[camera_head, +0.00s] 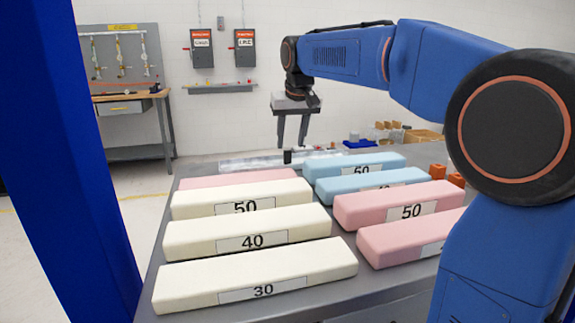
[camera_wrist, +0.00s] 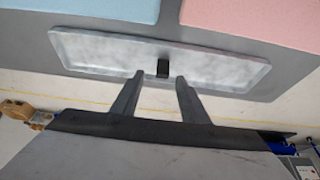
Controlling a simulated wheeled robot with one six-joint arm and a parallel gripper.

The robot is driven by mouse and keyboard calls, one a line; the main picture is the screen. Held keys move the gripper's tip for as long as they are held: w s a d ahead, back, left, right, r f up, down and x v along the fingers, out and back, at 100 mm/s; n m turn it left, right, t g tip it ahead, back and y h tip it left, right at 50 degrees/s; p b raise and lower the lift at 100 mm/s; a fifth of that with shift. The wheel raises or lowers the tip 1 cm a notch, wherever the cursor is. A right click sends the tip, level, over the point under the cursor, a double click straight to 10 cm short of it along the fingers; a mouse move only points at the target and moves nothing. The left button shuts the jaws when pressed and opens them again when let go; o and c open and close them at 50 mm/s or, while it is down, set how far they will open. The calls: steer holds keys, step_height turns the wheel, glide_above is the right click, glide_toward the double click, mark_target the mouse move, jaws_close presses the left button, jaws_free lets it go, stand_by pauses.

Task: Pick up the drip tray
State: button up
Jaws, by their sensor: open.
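The drip tray is a shallow, long, light grey marbled tray (camera_wrist: 100,53) with a raised rim and a small black grip (camera_wrist: 163,68) at the middle of its near edge in the wrist view. In the head view the tray (camera_head: 245,163) lies flat along the far edge of the grey table, and its black grip (camera_head: 287,156) stands up. My gripper (camera_head: 292,147) points down just above the grip. In the wrist view my gripper (camera_wrist: 160,78) is open and empty, its fingertips either side of the grip in the picture. I cannot tell the exact height gap.
Cream foam blocks (camera_head: 245,240), pink blocks (camera_head: 400,204) and blue blocks (camera_head: 355,166) cover the table (camera_head: 170,230) in front of the tray. Small orange blocks (camera_head: 437,172) and other small items stand at the right. Floor shows beyond the table's far edge.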

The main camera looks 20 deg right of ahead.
mark_target(288, 151)
steer(key=shift+a+x, duration=0.15)
steer(key=shift+x, duration=1.25)
steer(key=shift+a+x, duration=0.1)
steer(key=shift+x, duration=1.35)
steer(key=shift+w+r, duration=0.1)
jaws_close()
